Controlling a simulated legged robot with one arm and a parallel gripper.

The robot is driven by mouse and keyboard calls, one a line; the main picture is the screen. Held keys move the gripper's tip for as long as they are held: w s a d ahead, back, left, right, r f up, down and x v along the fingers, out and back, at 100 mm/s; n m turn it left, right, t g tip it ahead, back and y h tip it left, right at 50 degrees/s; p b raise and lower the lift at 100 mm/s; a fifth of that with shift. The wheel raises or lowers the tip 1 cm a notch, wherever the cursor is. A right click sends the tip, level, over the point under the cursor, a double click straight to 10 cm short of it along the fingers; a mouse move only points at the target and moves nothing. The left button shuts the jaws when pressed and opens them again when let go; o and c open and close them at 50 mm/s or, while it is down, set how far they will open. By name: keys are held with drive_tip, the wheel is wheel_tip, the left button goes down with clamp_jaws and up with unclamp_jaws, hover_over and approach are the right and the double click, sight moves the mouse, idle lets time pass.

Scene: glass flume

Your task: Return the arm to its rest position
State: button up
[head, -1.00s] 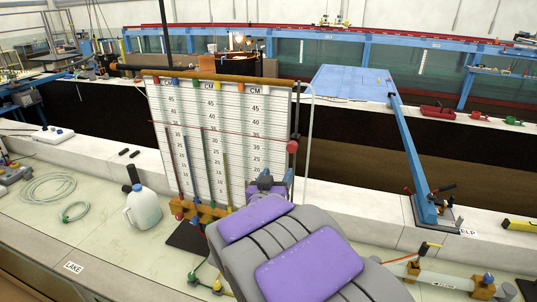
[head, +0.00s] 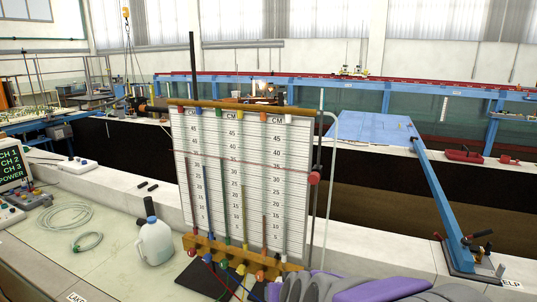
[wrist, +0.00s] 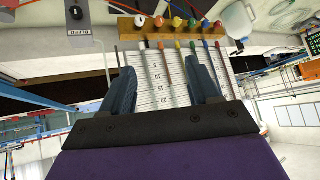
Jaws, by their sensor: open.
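My gripper (wrist: 159,66) shows in the wrist view with its two dark blue fingers spread apart and nothing between them. Past the fingers is the white scale board (wrist: 160,85) with its tubes, seen upside down. In the head view my purple and grey arm lies low at the bottom edge, in front of the board (head: 250,190). The fingers cannot be made out there. I cannot tell whether the gripper touches the board.
A wooden block with coloured fittings (head: 240,258) stands at the board's foot. A white jug (head: 155,242) and coiled hose (head: 52,217) sit on the bench to the left. A blue beam (head: 440,205) rises at the right.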

drive_tip(key=s+d+f+g+b, duration=0.2)
drive_tip(key=s+d+f+g, duration=0.1)
drive_tip(key=s, duration=0.7)
drive_tip(key=s+d+f+g+h+b, duration=0.1)
drive_tip(key=s+d+f+g+b, duration=0.1)
drive_tip(key=s, duration=0.8)
drive_tip(key=s+d+f+g+h+b, duration=0.1)
drive_tip(key=s+d+f+g+b, duration=0.2)
drive_tip(key=s, duration=0.8)
drive_tip(key=d+f+g, duration=0.2)
drive_tip(key=shift+d+m, duration=0.35)
drive_tip(key=shift+m, duration=0.05)
drive_tip(key=shift+o, duration=0.4)
